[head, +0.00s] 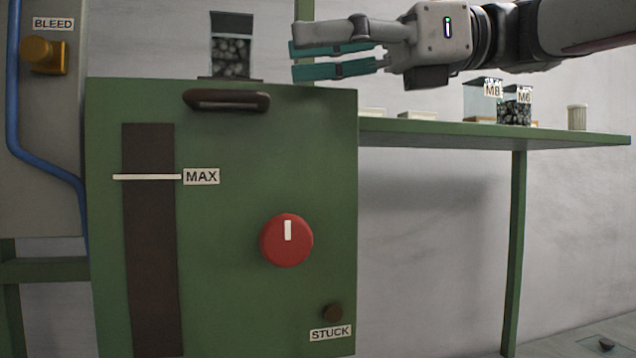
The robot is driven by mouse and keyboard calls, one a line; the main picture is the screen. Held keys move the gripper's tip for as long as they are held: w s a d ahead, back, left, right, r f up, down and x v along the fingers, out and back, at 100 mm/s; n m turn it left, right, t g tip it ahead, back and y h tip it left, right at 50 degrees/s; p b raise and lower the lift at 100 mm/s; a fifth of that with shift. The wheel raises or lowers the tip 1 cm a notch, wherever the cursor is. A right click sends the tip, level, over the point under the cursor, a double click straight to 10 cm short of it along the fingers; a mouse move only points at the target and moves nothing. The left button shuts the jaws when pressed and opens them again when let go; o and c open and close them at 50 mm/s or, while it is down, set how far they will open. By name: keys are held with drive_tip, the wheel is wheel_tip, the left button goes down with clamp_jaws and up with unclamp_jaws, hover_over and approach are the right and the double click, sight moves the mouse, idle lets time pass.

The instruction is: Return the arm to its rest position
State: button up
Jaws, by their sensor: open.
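My gripper (292,62) is at the upper middle of the head view, its teal fingers pointing left. The fingers are apart with a gap between them, and nothing is held. My arm reaches in from the upper right, roughly level. The fingertips are right of a clear container with dark pieces (231,52) that stands on the green machine (220,240). The fingers look apart from that container and above the machine's top edge.
The machine front has a brown handle (227,99), a red knob (286,240) and a small STUCK knob (332,312). A green shelf (450,131) holds jars labelled M8 (480,99) and M6 (516,106). A yellow BLEED knob (44,55) is far left.

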drive_tip(key=s+d+f+n+t+h, duration=0.1)
drive_tip(key=d+f+n+t+h, duration=0.2)
drive_tip(key=f, duration=0.8)
drive_tip(key=s+d+f+n+t+h, duration=0.15)
drive_tip(key=f+h, duration=0.25)
drive_tip(key=f, duration=0.6)
drive_tip(key=s+d+f+n+t+h, duration=0.1)
drive_tip(key=s+d+f+n+h, duration=0.2)
drive_tip(key=d+f, duration=0.4)
drive_tip(key=s+d+f+n+t+h, duration=0.1)
drive_tip(key=d+f+n+h, duration=0.5)
drive_tip(key=f, duration=0.6)
drive_tip(key=shift+s+d+n, duration=0.9)
drive_tip(key=shift+d+n, duration=0.05)
